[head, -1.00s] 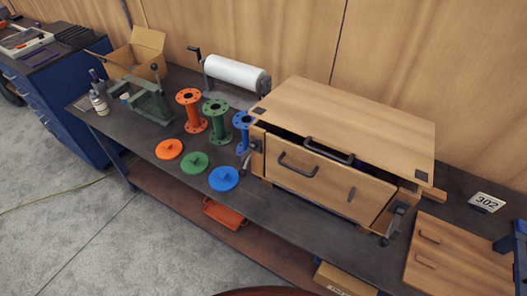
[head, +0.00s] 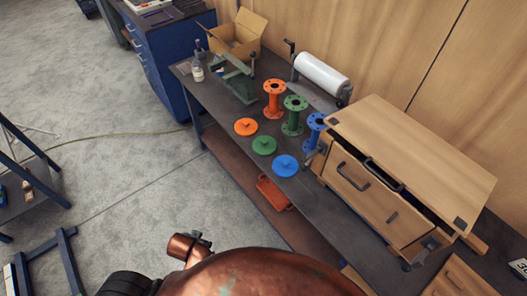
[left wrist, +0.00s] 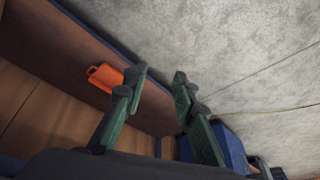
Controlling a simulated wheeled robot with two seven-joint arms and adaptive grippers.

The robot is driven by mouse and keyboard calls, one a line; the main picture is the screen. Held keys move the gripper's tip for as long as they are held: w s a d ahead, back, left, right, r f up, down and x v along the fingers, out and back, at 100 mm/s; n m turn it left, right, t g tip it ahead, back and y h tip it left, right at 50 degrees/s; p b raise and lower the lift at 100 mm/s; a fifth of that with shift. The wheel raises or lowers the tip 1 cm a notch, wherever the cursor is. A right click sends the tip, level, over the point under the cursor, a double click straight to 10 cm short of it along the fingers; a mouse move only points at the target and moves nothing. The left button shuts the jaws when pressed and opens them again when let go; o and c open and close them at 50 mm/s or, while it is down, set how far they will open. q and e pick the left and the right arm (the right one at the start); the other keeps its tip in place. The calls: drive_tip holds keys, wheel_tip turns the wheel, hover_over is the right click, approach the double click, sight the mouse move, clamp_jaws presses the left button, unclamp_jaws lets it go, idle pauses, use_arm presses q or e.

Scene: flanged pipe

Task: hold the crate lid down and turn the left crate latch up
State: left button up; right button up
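The wooden crate stands on the dark bench at the right of the head view, its front panel (head: 370,196) toward me. Its lid (head: 415,150) lies on top, with a dark gap and a black handle (head: 384,173) along the front edge. The left latch (head: 316,156) is at the crate's left front corner; its lever seems to hang down, but it is small. The right latch (head: 427,250) is at the right front corner. My left gripper (left wrist: 160,78) shows in its wrist view with its green fingers apart and empty, away from the crate. My right gripper is not in view.
Orange, green and blue flanged pipes (head: 293,115) and matching discs (head: 264,145) stand left of the crate. A paper roll (head: 322,74), green press (head: 238,85) and cardboard box (head: 240,40) are behind. An orange bin (head: 272,192) is on the lower shelf.

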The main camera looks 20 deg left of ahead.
use_arm(q)
drive_tip(key=w+d+r+t+p, duration=0.1)
drive_tip(key=w+d+r+t, duration=0.1)
drive_tip(key=w+r, duration=0.35)
drive_tip(key=m+t+h, duration=0.7)
drive_tip(key=t+h, duration=0.2)
drive_tip(key=t, duration=0.1)
approach(309, 162)
drive_tip(key=x, duration=0.3)
drive_tip(key=p+x, duration=0.1)
drive_tip(key=x, duration=0.6)
drive_tip(key=shift+r, duration=0.15)
drive_tip(key=shift+w+d, duration=0.15)
drive_tip(key=shift+w, duration=0.3)
clamp_jaws()
